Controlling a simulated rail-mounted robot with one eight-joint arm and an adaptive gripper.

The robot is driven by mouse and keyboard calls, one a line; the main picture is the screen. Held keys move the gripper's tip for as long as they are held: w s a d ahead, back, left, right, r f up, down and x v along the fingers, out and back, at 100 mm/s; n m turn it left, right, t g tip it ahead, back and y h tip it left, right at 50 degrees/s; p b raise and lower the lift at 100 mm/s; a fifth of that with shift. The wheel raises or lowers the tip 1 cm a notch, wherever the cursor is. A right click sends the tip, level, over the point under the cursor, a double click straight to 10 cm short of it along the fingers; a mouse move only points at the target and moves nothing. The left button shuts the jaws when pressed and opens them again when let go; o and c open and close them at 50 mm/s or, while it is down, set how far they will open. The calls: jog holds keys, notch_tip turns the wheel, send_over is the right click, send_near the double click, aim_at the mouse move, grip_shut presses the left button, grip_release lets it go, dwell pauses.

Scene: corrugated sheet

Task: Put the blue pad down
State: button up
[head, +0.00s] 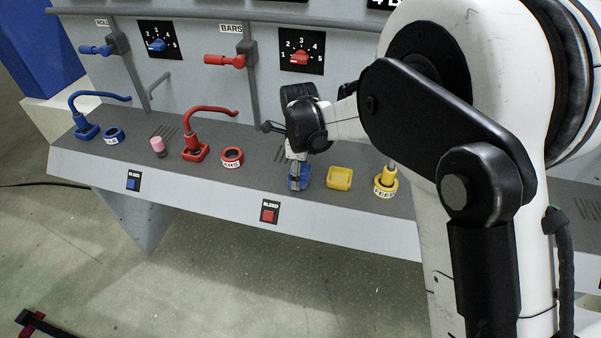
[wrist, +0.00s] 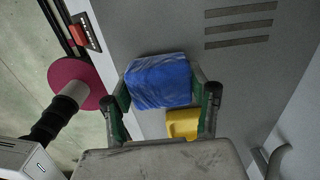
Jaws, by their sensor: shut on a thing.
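The blue pad (wrist: 160,82) is a worn blue block between the two fingers of my gripper (wrist: 160,92) in the wrist view. My gripper (head: 298,180) is shut on it. In the head view the blue pad (head: 304,175) is small and partly hidden by the fingers, over the front part of the grey shelf, just left of the yellow pad. I cannot tell whether its underside touches the shelf. The yellow pad (head: 339,178) lies on the shelf; it also shows partly behind the fingers in the wrist view (wrist: 183,123).
The grey shelf (head: 232,187) carries a red ring (head: 232,157), a red hooked handle (head: 195,153), a yellow ring (head: 385,190), a pink cylinder (head: 158,146), a blue ring (head: 114,136) and a blue hooked handle (head: 87,131). A red button (head: 269,215) sits on the shelf's front face.

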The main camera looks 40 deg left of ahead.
jog(key=shift+f, duration=0.25)
jog(key=shift+f, duration=0.1)
jog(key=shift+f, duration=0.15)
jog(key=o, duration=1.2)
jog(key=shift+r, duration=0.2)
notch_tip(320, 180, up, 12)
